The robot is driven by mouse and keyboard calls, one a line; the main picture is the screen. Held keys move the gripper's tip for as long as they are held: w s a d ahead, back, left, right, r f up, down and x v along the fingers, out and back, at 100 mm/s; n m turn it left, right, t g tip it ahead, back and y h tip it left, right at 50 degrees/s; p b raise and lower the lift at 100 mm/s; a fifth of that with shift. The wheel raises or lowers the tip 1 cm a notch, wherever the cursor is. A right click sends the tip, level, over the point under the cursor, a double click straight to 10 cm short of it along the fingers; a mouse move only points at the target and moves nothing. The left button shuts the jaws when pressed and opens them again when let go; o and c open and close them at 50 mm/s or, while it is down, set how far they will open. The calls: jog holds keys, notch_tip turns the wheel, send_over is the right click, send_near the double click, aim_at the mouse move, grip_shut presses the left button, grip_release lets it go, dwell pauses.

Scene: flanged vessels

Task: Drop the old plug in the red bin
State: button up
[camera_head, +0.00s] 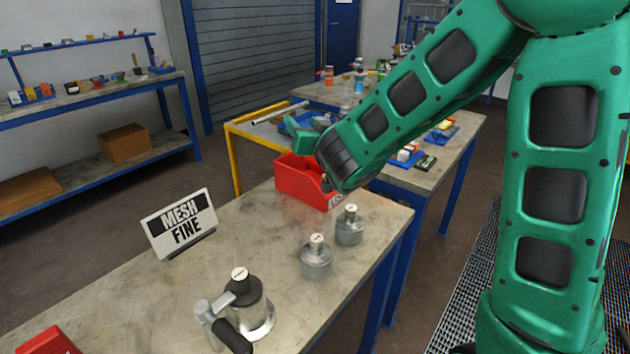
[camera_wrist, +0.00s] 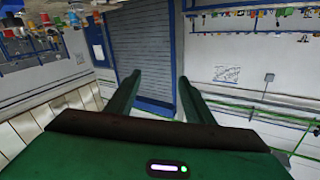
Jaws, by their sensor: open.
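The red bin (camera_head: 290,184) stands at the far end of the near table, with my arm hiding part of its opening. My gripper (camera_head: 302,138) is above and just behind the bin's far edge. Its two fingers also show in the wrist view (camera_wrist: 158,80), spread apart with nothing between them. I cannot pick out the old plug, and the bin's inside is mostly hidden. Two small grey vessels (camera_head: 316,262) (camera_head: 348,230) with white-capped tops stand on the table. A larger vessel (camera_head: 256,312) with a dark collar, a white top and a black-handled clamp (camera_head: 232,335) stands nearer.
A sign reading MESH FINE (camera_head: 180,224) stands at the table's left edge. Another red object (camera_head: 47,341) is cut off at bottom left. Behind is a cluttered second table (camera_head: 455,150). The near table's middle is clear. The wrist view shows a grey shutter (camera_wrist: 148,60).

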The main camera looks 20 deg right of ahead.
jog(key=a, duration=0.1)
jog(key=s+a+r, duration=0.2)
jog(key=shift+a+r, duration=0.25)
jog(key=shift+a, duration=0.05)
jog(key=s+d+f+m+g+h, duration=0.1)
jog(key=s+d+f+g+h, duration=0.15)
jog(key=s+d, duration=0.45)
jog(key=s+d+f+m+g+h, duration=0.2)
jog(key=d+f+g, duration=0.2)
jog(key=d, duration=0.7)
jog(key=s+d+f+m+g+h, duration=0.1)
jog(key=s+d+f+g+h, duration=0.3)
jog(key=d, duration=0.5)
jog(key=s+f+g+y, duration=0.2)
jog(key=s+g+y, duration=0.1)
jog(key=s, duration=1.2)
jog(key=s+f+m+g+y, duration=0.1)
jog(key=s+g+y, duration=0.3)
jog(key=s, duration=1)
jog(key=shift+s+a+f, duration=0.2)
jog(key=shift+s+f, duration=0.15)
jog(key=shift+f, duration=0.2)
